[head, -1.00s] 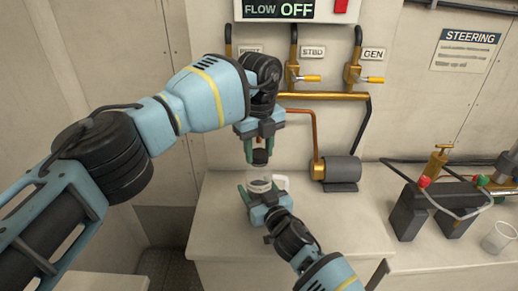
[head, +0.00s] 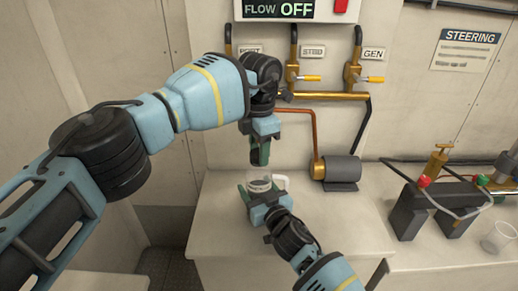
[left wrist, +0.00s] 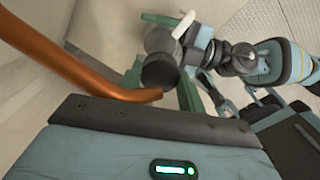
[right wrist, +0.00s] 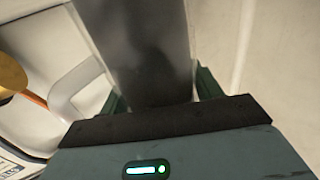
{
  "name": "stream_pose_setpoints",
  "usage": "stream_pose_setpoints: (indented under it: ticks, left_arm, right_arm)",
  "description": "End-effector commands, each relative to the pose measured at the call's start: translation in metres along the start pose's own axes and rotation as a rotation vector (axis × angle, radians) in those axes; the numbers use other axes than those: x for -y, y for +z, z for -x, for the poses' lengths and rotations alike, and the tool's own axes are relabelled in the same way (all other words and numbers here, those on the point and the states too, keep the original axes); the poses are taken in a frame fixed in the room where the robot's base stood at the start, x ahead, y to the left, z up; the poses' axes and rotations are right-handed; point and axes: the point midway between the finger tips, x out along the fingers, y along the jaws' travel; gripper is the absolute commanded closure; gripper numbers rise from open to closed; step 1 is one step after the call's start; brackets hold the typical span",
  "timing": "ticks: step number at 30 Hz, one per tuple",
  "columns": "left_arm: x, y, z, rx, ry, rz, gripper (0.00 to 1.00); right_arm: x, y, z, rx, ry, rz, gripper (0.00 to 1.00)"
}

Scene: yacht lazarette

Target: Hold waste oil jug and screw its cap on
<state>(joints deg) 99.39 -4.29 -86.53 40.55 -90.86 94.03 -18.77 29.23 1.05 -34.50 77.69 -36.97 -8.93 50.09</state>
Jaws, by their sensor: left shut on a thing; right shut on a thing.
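The waste oil jug (head: 262,184) is a small clear container with a white handle (head: 281,182), standing upright on the pale counter. My right gripper (head: 260,192) is shut around its body from the front. In the right wrist view the jug (right wrist: 140,45) fills the space between the fingers, with dark contents. My left gripper (head: 260,153) points down just above the jug. In the left wrist view it is shut on the dark round cap (left wrist: 160,72). In the head view a finger mostly hides the cap. Whether cap and jug mouth touch is unclear.
A copper pipe (head: 314,133) runs down to a grey cylinder unit (head: 342,168) close right of the jug. Yellow-handled valves (head: 370,79) are on the wall behind. The counter (head: 330,225) is clear in front.

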Motion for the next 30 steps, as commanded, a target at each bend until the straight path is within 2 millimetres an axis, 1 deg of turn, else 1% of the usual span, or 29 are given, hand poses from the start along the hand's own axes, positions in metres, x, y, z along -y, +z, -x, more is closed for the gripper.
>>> stream_pose_setpoints:
  ticks: [3, 9, 10, 14, 15, 19, 20, 27, 30]
  left_arm:
    - [0.0001, 0.0001, -0.0005, 0.0, 0.0, -0.19, 0.88]
    - [0.0001, 0.0001, -0.0008, 0.0, 0.0, -0.489, 0.88]
    - [0.0001, 0.0001, -0.0008, 0.0, 0.0, -0.523, 0.88]
    - [0.0002, 0.0001, -0.0008, 0.0, 0.0, -0.51, 0.88]
    - [0.0002, 0.0001, -0.0008, 0.0, 0.0, -0.51, 0.58]
    - [0.0002, 0.0001, -0.0009, 0.0, 0.0, -0.509, 0.41]
    - [0.0002, 0.0001, -0.0009, 0.0, -0.001, -0.509, 0.39]
    - [0.0002, 0.0001, -0.0008, 0.0, -0.001, -0.507, 0.39]
    - [0.0, 0.0002, 0.0022, 0.0, 0.0, -0.507, 0.39]
  right_arm:
    - [0.0001, 0.0022, 0.0005, 0.004, 0.0, -0.002, 1.0]
    - [0.0, 0.0022, 0.0004, 0.004, 0.0, -0.002, 1.0]
    - [0.0, 0.0022, 0.0004, 0.004, 0.0, -0.002, 1.0]
    - [0.0001, 0.0022, 0.0004, 0.004, 0.0, -0.002, 1.0]
    - [0.0001, 0.0022, 0.0004, 0.004, 0.0, -0.002, 1.0]
    - [0.0001, 0.0022, 0.0004, 0.004, 0.0, -0.002, 1.0]
    - [0.0, 0.0022, 0.0004, 0.004, 0.0, -0.002, 1.0]
    - [0.0001, 0.0022, 0.0004, 0.004, 0.0, -0.002, 1.0]
    - [0.0001, 0.0021, 0.0004, 0.004, 0.0, -0.002, 1.0]
